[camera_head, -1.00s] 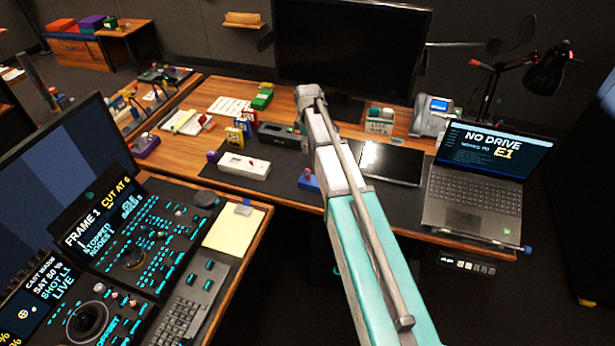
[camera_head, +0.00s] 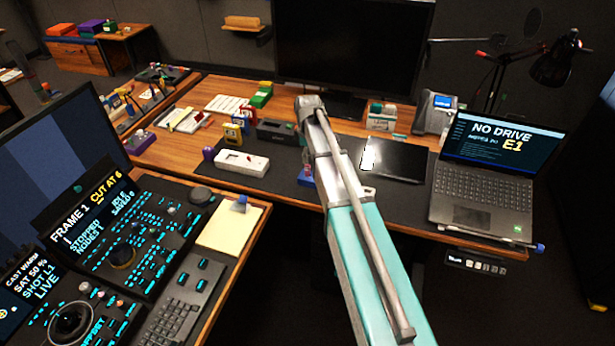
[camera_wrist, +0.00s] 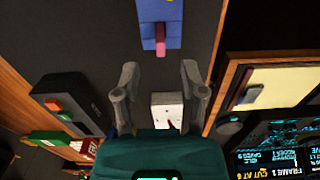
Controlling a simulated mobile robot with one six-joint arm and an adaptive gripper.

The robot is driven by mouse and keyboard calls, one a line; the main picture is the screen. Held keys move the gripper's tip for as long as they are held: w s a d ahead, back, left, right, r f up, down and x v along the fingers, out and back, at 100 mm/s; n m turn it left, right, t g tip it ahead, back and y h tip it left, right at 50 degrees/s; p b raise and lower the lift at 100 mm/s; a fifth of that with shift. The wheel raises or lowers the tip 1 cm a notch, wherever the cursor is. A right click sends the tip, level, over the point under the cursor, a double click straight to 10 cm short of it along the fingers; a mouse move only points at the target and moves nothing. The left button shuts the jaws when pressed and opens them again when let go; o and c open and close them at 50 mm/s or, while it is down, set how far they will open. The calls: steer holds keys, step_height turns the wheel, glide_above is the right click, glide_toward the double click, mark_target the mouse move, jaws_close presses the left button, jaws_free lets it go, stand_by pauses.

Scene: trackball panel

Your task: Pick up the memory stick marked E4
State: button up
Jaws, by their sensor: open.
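I cannot read an E4 mark on any item. My gripper (camera_wrist: 159,68) is open and empty above the dark desk mat in the wrist view; my arm hides it in the head view. A blue block (camera_wrist: 154,12) with a red tab (camera_wrist: 159,42) lies beyond the fingertips. A blue item (camera_head: 305,177), partly hidden by my arm, may be the same block. A white box (camera_wrist: 166,104) shows between the fingers, perhaps the white box (camera_head: 242,163) on the mat. A purple item (camera_head: 208,153) stands beside that box.
A laptop (camera_head: 480,191) reading "NO DRIVE" and "E1" stands at the right. A black tablet (camera_head: 400,160) lies beside my arm. A dark box (camera_wrist: 62,92) with an orange button lies left of the fingers. A large monitor (camera_head: 350,45) stands behind; a control console (camera_head: 120,250) is front left.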

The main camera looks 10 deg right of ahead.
mark_target(307, 168)
steer(key=shift+f+b, duration=0.4)
steer(key=shift+f, duration=0.3)
steer(key=shift+f, duration=0.1)
steer(key=shift+f+b, duration=2.5)
steer(key=shift+b, duration=0.15)
jaws_close()
